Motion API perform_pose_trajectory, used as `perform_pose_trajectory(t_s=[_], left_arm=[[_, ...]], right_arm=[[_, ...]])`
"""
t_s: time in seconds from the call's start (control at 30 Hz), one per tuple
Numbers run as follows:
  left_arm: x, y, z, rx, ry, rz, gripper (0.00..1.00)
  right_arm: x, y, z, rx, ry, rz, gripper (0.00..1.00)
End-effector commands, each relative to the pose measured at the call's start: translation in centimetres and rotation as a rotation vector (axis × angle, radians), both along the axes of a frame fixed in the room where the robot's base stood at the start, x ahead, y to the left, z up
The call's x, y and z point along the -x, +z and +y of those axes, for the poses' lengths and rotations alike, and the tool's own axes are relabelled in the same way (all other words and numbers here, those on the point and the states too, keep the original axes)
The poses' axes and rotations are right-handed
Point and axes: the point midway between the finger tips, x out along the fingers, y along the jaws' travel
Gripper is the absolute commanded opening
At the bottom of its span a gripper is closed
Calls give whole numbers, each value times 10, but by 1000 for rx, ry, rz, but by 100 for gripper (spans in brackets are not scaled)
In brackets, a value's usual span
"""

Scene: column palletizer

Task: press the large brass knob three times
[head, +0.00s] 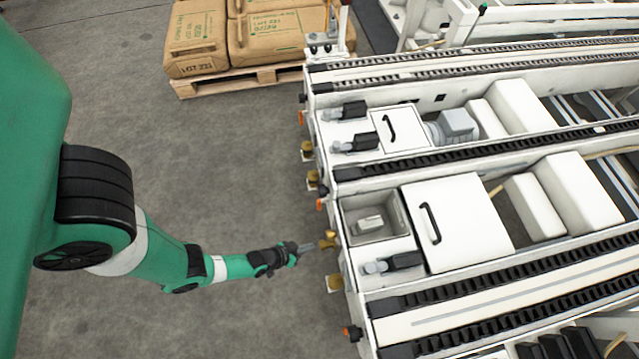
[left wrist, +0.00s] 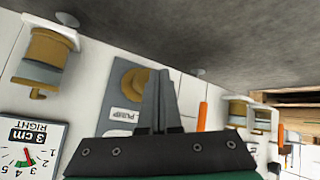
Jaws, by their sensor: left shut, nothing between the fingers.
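The large brass knob (head: 328,239) sticks out from the left side of the white machine in the head view. My right gripper is not in view.
Another brass fitting (left wrist: 40,58) and a dial marked 3 cm RIGHT (left wrist: 30,148) are left of the knob in the left wrist view. An orange handle (left wrist: 202,115) is close on the right. Sacks on a pallet (head: 245,82) stand farther back. Open floor lies around my forearm.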

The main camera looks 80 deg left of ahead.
Motion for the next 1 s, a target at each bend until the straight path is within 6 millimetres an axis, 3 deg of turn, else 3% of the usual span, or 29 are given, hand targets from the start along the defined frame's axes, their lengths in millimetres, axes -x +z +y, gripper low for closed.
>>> perform_pose_trajectory(t_s=[1.0], left_arm=[[-13, 0, 0, 1, 0, -2, 0]], right_arm=[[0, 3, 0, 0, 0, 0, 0]])
